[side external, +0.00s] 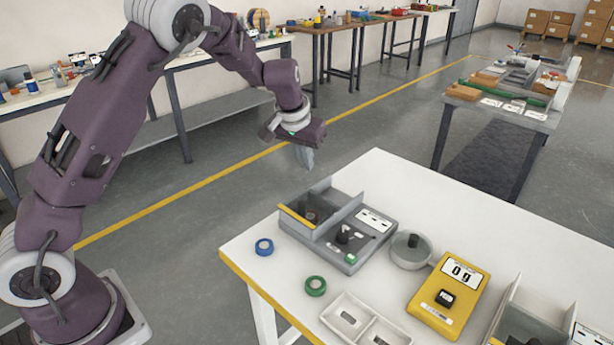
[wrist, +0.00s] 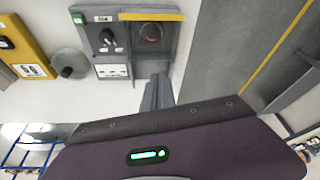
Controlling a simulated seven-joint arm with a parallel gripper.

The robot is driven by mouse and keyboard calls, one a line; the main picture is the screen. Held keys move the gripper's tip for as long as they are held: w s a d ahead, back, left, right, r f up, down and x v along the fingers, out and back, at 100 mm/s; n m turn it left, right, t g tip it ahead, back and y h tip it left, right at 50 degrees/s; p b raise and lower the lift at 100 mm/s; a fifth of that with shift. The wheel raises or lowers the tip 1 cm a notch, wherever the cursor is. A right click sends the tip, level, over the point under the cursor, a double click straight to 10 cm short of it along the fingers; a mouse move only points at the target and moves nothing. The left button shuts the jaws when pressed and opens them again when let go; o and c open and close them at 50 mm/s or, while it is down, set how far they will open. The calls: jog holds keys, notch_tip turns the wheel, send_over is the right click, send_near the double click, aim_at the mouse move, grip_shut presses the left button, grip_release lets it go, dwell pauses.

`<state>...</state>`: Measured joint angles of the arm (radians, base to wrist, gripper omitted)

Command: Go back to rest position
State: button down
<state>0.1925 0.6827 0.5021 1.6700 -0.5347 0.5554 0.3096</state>
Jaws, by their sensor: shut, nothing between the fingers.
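My gripper (side external: 304,157) is shut and empty. In the side external view it hangs in the air beyond the back left edge of the white table (side external: 265,262), pointing down. In the wrist view the closed fingers (wrist: 157,95) stand out in front of the purple wrist housing, near the grey machine (wrist: 112,52). That grey machine with a walled bay and a yellow front edge also shows on the table in the side external view (side external: 378,226). The gripper is apart from everything on the table.
A blue ring (side external: 264,247), a green ring (side external: 315,286), a grey round dish (side external: 410,250), a yellow scale (side external: 448,297) reading 0 g and white trays (side external: 367,322) lie on the table. Another machine stands at the right edge. Open floor surrounds the gripper; benches line the wall behind.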

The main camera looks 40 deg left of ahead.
jog(key=s+d+r+m+t+h, duration=0.1)
jog(key=s+d+r, duration=0.2)
jog(key=s+r, duration=0.55)
jog(key=s+d+r+h, duration=0.1)
jog(key=s+d+r, duration=0.3)
jog(key=s+r, duration=0.4)
jog(key=s+d+f+m+y, duration=0.1)
jog(key=s+f+m, duration=0.1)
jog(key=s, duration=1.8)
jog(key=shift+s+t, duration=0.4)
